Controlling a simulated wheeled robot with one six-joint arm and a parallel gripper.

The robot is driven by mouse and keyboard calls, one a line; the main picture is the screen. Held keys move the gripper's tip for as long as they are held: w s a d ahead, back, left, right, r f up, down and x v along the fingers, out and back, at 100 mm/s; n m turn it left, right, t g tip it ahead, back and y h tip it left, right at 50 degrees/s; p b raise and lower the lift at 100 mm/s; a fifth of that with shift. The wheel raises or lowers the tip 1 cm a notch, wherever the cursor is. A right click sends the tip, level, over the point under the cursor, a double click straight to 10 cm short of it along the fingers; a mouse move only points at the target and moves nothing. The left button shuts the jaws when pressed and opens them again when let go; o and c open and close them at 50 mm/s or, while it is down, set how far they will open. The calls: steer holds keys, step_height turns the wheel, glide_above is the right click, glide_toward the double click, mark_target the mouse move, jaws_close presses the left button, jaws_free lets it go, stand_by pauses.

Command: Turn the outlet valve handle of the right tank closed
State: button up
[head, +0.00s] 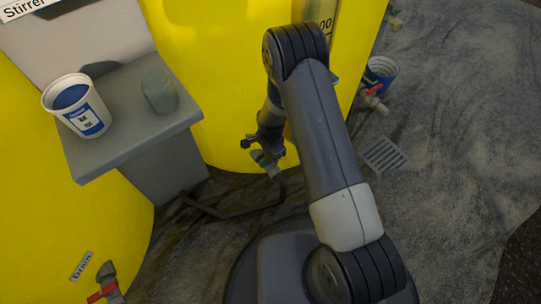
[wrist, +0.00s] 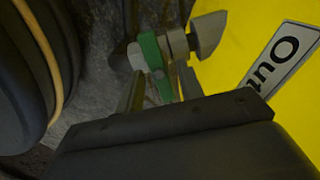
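The outlet valve with a green handle (wrist: 152,52) sits low at the front of the yellow right tank (wrist: 300,105), beside a white label reading "Out" (wrist: 280,55). In the head view this valve (head: 268,166) is small and partly hidden by my gripper (head: 258,147). In the wrist view my gripper (wrist: 160,88) has its two fingers apart, with the lower part of the green handle between them. I cannot tell whether either finger touches it. The right tank also shows in the head view (head: 225,90).
A grey shelf (head: 130,125) holds a white tub (head: 85,108). A red-handled drain valve (head: 106,285) is at lower left. Another red-handled valve (head: 374,97) and a blue-and-white bucket (head: 382,72) are right of the tank. A floor grate (head: 384,156) lies on open floor.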

step_height(320, 180, up, 11)
steer(key=p, duration=0.3)
steer(key=shift+p, duration=0.4)
steer(key=shift+f, duration=0.15)
step_height(320, 180, down, 11)
steer(key=b, duration=0.3)
steer(key=shift+b, duration=0.4)
